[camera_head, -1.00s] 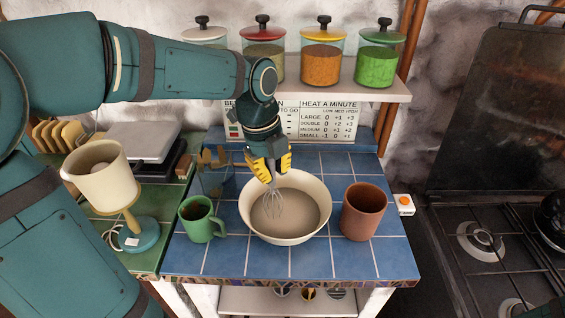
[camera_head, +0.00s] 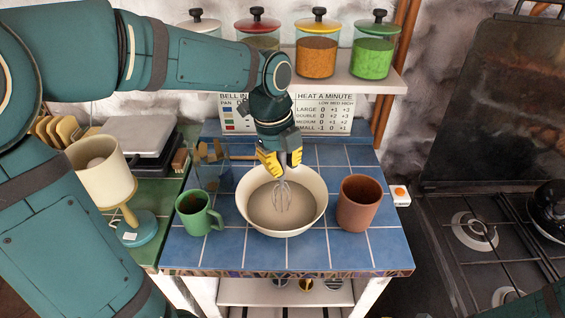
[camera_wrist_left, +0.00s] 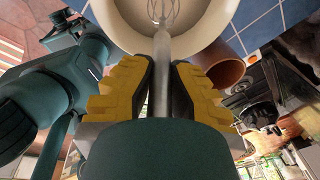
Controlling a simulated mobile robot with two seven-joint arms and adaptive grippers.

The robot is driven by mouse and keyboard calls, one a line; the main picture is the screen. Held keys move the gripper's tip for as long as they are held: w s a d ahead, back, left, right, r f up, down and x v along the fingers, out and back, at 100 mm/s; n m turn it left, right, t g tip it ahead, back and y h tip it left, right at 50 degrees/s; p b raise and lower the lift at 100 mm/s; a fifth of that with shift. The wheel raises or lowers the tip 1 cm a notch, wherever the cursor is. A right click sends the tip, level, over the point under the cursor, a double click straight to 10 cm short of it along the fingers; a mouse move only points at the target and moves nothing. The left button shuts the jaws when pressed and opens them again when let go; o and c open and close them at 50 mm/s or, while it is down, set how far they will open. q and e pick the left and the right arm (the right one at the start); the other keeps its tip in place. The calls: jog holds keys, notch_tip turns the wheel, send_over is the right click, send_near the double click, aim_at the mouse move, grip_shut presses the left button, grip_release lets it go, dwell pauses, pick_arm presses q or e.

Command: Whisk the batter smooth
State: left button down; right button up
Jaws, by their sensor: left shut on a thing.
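A cream bowl (camera_head: 243,213) stands on the blue-tiled counter and holds a grey-beige batter (camera_head: 264,208). My left gripper (camera_head: 281,169), with yellow fingers, is above the back of the bowl. It is shut on the handle of a wire whisk (camera_head: 283,200), whose loops hang down at the batter inside the bowl. In the left wrist view the whisk handle (camera_wrist_left: 162,75) runs between both fingers (camera_wrist_left: 161,92), and the bowl (camera_wrist_left: 200,38) lies beyond. The tips of the loops are hard to make out.
A green mug (camera_head: 197,213) stands left of the bowl and a brown cup (camera_head: 358,204) close on its right. Lidded jars (camera_head: 317,50) line the shelf behind. A stove (camera_head: 490,235) is at the right. The front tiles are clear.

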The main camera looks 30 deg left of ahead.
pick_arm(q)
jog(key=shift+r, duration=0.1)
jog(key=r+p, duration=0.3)
jog(key=s+r+p, duration=0.1)
jog(key=r, duration=0.1)
jog(key=shift+d+r, duration=0.15)
jog(key=shift+d, duration=0.1)
notch_tip(320, 180, up, 8)
jog(key=p, duration=0.7)
jog(key=shift+s+d+r, duration=0.15)
jog(key=shift+s+d, duration=0.1)
jog(key=shift+s, duration=0.1)
